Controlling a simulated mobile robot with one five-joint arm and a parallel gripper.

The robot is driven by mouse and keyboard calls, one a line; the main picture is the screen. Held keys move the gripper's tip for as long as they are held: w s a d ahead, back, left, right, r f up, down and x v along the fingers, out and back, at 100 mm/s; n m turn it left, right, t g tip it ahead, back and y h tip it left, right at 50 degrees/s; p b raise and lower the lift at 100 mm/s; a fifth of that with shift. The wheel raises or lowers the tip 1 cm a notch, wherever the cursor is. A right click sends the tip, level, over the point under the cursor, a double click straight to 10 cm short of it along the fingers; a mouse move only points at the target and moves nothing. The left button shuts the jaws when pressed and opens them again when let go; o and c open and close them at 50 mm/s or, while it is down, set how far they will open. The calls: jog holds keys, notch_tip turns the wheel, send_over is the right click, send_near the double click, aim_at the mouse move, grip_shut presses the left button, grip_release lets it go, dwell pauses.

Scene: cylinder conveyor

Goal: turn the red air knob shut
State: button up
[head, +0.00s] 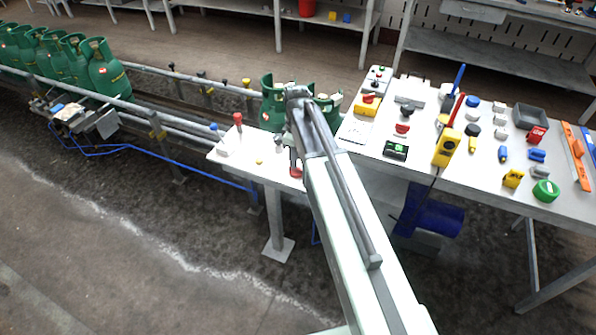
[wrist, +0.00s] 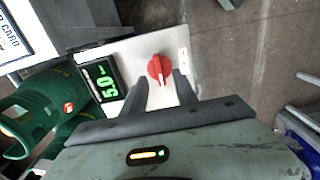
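The red air knob (wrist: 158,68) is round with a raised grip bar, on a white panel (wrist: 125,50). In the head view the red knob (head: 296,172) shows just below my gripper's end, partly hidden by the arm. My gripper (wrist: 163,80) is open in the wrist view. Its two dark fingers point at the panel, with their tips at the near edge of the knob, one on each side. Nothing is held, and I cannot tell whether a finger touches the knob. Next to the knob, a display (wrist: 103,80) with green digits reads about 5.0.
Green gas cylinders (head: 105,70) stand on the conveyor at left, and one (wrist: 38,118) is close to my gripper. A red-topped lever (head: 238,118) stands on the small table (head: 268,178). The right-hand bench (head: 480,180) is crowded with tools and parts.

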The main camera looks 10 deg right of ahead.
aim_at(297, 170)
notch_tip(297, 170, down, 5)
jog(key=b, duration=0.3)
jog(key=shift+r, duration=0.15)
